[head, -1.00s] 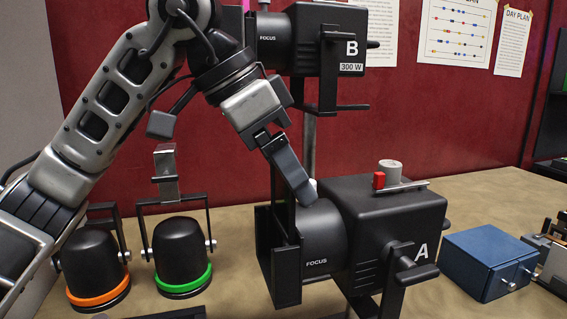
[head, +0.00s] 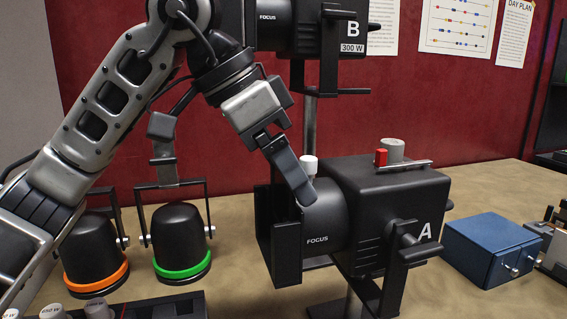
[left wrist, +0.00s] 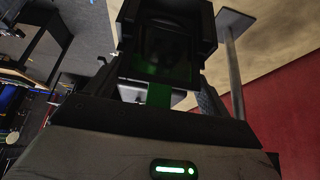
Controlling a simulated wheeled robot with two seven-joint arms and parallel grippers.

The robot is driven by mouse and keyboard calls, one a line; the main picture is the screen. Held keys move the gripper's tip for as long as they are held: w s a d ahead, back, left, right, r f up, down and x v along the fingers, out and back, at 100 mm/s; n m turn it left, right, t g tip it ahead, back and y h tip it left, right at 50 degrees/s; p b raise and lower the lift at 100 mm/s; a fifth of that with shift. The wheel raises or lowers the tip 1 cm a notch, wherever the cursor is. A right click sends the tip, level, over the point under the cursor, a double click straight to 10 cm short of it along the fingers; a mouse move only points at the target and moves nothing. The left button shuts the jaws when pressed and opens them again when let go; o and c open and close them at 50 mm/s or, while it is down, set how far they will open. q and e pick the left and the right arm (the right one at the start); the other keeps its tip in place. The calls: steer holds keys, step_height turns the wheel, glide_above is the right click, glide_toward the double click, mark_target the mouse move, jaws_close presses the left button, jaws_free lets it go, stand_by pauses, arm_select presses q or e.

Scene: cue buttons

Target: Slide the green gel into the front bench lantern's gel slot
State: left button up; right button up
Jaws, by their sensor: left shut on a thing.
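The front bench lantern, marked A (head: 385,200), stands on the bench with its dark slotted front frame (head: 284,265) facing left. My left gripper (head: 304,198) reaches down to the top of that front, beside the FOCUS barrel. The left wrist view shows the lantern's dark frame (left wrist: 168,18) close ahead. The green gel (left wrist: 150,70) shows as a dim green sheet at the frame, with a brighter green tab (left wrist: 159,95) running back to my gripper, which is shut on it. How deep the gel sits is unclear. In the head view the gel is hidden. My right gripper is out of view.
Lantern B (head: 325,30) hangs behind and above on a stand. Orange-ringed (head: 95,275) and green-ringed (head: 183,268) lamps stand at left. A blue box (head: 490,250) is at right. Several labelled knobs (head: 97,307) show at the bottom left. Open bench lies between.

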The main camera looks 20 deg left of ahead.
arm_select(q)
steer(key=shift+f, duration=0.35)
steer(key=o, duration=0.9)
steer(key=p+v, duration=0.2)
steer(key=v, duration=1.4)
steer(key=shift+f, duration=0.1)
steer(key=b+x, duration=0.2)
steer(key=x, duration=1.3)
steer(key=shift+w+d+f, duration=0.1)
steer(key=shift+d+f, duration=0.05)
steer(key=shift+f, duration=0.15)
steer(key=shift+d+r, duration=0.1)
steer(key=shift+r, duration=0.2)
steer(key=shift+f, duration=0.1)
